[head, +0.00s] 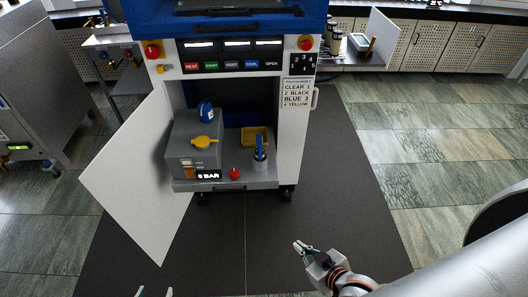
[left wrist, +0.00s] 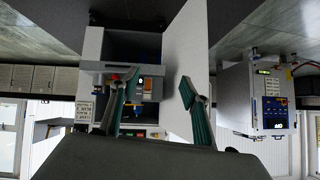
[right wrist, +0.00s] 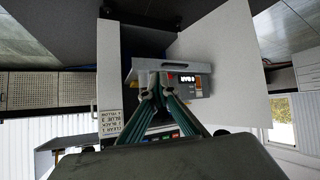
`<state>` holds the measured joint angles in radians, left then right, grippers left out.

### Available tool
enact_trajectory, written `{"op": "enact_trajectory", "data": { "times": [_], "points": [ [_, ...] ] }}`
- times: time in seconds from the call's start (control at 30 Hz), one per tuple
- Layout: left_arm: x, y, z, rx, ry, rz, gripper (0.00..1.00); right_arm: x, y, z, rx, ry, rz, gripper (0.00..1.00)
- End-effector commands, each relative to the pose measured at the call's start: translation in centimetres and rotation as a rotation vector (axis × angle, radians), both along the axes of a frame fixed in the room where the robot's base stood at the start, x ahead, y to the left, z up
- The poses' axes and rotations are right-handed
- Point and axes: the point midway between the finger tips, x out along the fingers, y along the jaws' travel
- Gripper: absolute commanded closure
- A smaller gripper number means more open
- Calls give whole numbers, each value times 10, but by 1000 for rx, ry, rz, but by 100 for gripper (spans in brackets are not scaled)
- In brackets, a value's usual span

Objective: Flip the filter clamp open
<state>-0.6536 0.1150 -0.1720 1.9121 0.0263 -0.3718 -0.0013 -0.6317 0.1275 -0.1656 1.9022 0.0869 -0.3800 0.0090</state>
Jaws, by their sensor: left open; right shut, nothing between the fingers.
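A small upright fitting with a blue lever (head: 259,146) stands on the grey shelf of the white press cabinet, at the right. It may be the filter clamp; the head view is too small to show its hinge clearly. A yellow handle (head: 205,142) and a blue knob (head: 205,111) sit on the grey pump box (head: 182,162) to its left. My left gripper (head: 154,292) is at the bottom edge, well short of the cabinet; its fingers stand apart in the left wrist view (left wrist: 158,92). My right gripper (head: 299,246) is shut and empty, in front of the cabinet.
A white door (head: 140,170) hangs open at the cabinet's left. A yellow tray (head: 255,135) lies behind the blue lever, and a red button (head: 235,173) is on the shelf front. A row of labelled buttons (head: 228,65) runs above. The dark mat (head: 340,190) to the right is clear.

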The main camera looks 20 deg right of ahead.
Motion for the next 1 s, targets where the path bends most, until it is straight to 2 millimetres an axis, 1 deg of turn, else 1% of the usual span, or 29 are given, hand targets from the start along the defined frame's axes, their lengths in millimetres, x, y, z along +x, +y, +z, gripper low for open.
{"op": "enact_trajectory", "data": {
  "times": [0.03,0.07,0.17,0.2,0.27,0.3,0.47,0.6,0.67,0.8,1.0],
  "points": [
    [1,1,-8,3,-4,-3,53,12,-4,-5,26,-8,-14,100],
    [1,1,-11,6,-5,-5,53,19,-6,-8,50,-9,-25,100],
    [4,2,-22,14,-15,-12,53,48,-15,-15,154,-14,-69,100],
    [6,2,-25,17,-23,-17,53,61,-19,-17,202,-16,-89,100],
    [11,1,-28,18,-37,-22,53,79,-25,-21,277,-14,-117,100],
    [15,0,-29,19,-49,-24,53,91,-28,-22,328,-13,-135,100],
    [26,-4,-39,18,-80,-31,53,138,-44,-23,533,-5,-198,100],
    [31,-6,-53,21,-92,-36,53,174,-56,-21,720,10,-243,100],
    [30,-7,-61,22,-91,-38,53,189,-62,-20,798,20,-260,100],
    [23,-9,-84,27,-72,-46,53,220,-76,-16,989,48,-294,100],
    [11,-13,-114,26,-42,-59,53,257,-96,-6,1241,93,-327,100]
  ]
}}
